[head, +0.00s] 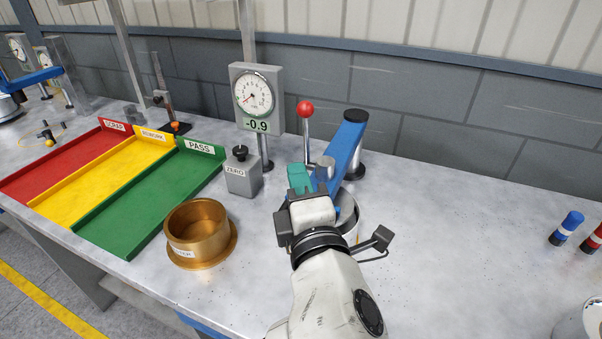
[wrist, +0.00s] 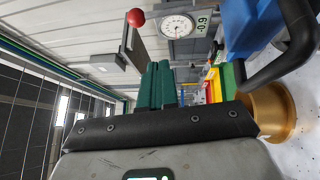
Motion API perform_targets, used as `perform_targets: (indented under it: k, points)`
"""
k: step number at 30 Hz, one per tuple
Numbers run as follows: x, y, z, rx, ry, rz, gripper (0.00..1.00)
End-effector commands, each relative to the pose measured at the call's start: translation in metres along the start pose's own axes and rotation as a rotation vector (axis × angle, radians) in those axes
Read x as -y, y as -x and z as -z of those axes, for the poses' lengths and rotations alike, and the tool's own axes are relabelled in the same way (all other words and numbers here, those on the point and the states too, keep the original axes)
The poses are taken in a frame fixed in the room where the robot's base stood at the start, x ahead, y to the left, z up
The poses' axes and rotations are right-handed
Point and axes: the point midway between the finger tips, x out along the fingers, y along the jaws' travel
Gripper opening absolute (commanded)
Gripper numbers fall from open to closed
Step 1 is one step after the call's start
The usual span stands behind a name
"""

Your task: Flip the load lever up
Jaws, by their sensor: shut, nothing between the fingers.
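The load lever is a thin metal rod with a red ball knob (head: 305,108), and it stands roughly upright with the knob on top in the head view. Its lower end meets the blue press arm (head: 347,140). The red knob also shows at the top of the wrist view (wrist: 136,17), ahead of my fingers. My gripper (head: 299,170) has teal fingers, shut and empty, below the knob and close to the lower rod. In the wrist view the shut fingers (wrist: 156,68) point toward the rod; I cannot tell if they touch it.
A dial gauge (head: 257,98) reading -0.9 stands behind left. A grey ZERO box (head: 242,172), a brass cup (head: 196,231) and the green PASS tray (head: 150,205) lie left of my gripper. The bench right of my arm is mostly clear, with a blue-capped cylinder (head: 566,228) far right.

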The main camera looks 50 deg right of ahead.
Motion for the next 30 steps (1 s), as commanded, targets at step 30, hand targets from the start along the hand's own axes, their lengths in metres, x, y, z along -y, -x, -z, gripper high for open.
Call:
perform_targets:
  k: [30]
  points:
    - [0.001,-0.099,-0.028,0.0,-0.002,0.003,0.0]
